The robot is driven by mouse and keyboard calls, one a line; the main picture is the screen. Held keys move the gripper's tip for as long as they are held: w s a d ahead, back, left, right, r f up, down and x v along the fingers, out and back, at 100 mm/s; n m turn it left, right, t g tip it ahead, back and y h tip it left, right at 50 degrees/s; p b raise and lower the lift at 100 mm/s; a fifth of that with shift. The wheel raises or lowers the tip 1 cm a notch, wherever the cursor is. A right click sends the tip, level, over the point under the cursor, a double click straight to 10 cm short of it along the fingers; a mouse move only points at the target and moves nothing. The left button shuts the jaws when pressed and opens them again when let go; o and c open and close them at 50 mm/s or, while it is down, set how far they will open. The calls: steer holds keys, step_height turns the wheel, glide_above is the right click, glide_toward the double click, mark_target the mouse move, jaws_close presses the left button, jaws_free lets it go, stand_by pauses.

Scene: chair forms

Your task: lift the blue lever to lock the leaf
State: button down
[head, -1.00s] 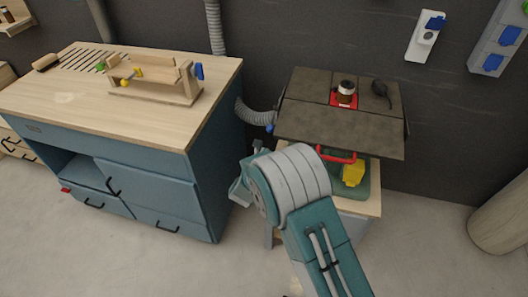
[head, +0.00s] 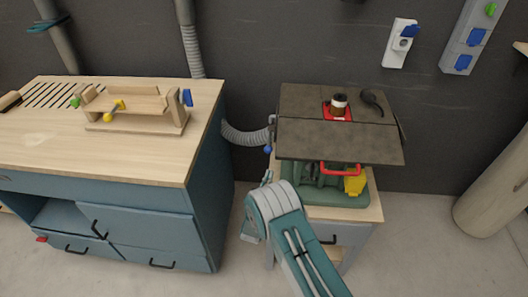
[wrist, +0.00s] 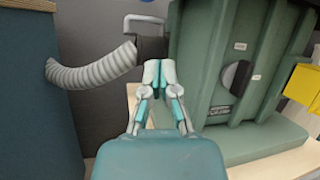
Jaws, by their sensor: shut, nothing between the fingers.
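The blue lever appears only as a small blue knob (head: 267,150) at the left side of the machine, near the hose end, in the head view. The dark machine top (head: 300,142) has several panels; which one is the leaf, I cannot tell for sure. My gripper (wrist: 159,72) is shut and empty in the wrist view, in front of the gap between the hose and the green machine body (wrist: 210,70). In the head view my arm hides most of it, below the blue knob.
A grey ribbed hose (wrist: 95,70) runs close on the left, beside the blue workbench (wrist: 35,90). A grey metal bracket (wrist: 143,20) stands beyond my fingers. A red handle (head: 340,169) and yellow box (head: 355,184) are at the machine's front. The floor between bench and machine is narrow.

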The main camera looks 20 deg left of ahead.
mark_target(270, 152)
steer(key=w+r, duration=0.1)
steer(key=w, duration=0.1)
steer(key=w+a+r, duration=0.1)
steer(key=w+r, duration=0.1)
steer(key=w+a+r, duration=0.1)
steer(key=w, duration=0.1)
steer(key=shift+w+a+r, duration=0.15)
steer(key=shift+w+r, duration=0.15)
steer(key=shift+r, duration=0.1)
steer(key=shift+s+r, duration=0.2)
steer(key=shift+s, duration=0.05)
steer(key=shift+s+d+r, duration=0.15)
steer(key=shift+s+d, duration=0.05)
steer(key=shift+d, duration=0.2)
steer(key=shift+a, duration=0.1)
